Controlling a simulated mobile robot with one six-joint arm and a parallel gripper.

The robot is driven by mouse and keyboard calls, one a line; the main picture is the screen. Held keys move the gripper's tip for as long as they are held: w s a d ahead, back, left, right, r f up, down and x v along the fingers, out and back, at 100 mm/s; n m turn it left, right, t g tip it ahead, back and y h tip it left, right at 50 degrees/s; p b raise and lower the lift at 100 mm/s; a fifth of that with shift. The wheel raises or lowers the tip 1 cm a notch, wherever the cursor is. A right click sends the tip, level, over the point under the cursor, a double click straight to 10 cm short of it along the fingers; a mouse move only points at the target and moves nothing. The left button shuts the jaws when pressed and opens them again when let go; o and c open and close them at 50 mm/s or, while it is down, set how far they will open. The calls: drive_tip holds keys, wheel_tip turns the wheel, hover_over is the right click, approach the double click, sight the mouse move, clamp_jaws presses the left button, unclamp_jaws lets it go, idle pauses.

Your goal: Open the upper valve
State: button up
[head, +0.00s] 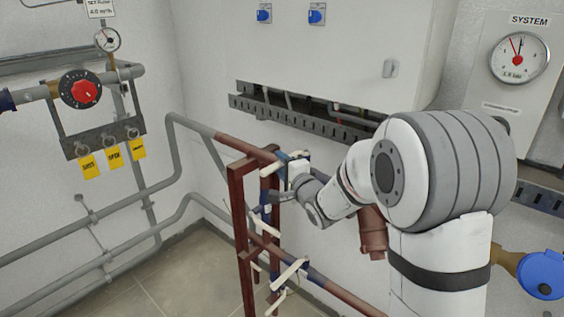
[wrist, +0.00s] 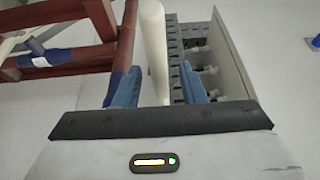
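The upper valve (head: 270,169) is on the upper pipe beside the dark red frame, with a cream lever handle partly hidden by my gripper (head: 284,160). In the wrist view, a long cream handle (wrist: 155,45) stands between the two blue fingers of my gripper (wrist: 158,72). The fingers are apart, with a visible gap on the handle's right. The left finger is very close to the handle; I cannot tell whether it touches. The lower valve's cream handle (head: 289,273) shows on the lower pipe, angled across it.
The dark red frame (head: 240,225) stands just left of my gripper. A white cabinet (head: 340,50) with a slotted tray (head: 300,118) hangs above. Grey pipes (head: 150,190) run along the left wall. The tiled floor (head: 190,280) is clear at the lower left.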

drive_tip(key=shift+w+a, duration=0.3)
drive_tip(key=shift+w, duration=0.15)
clamp_jaws()
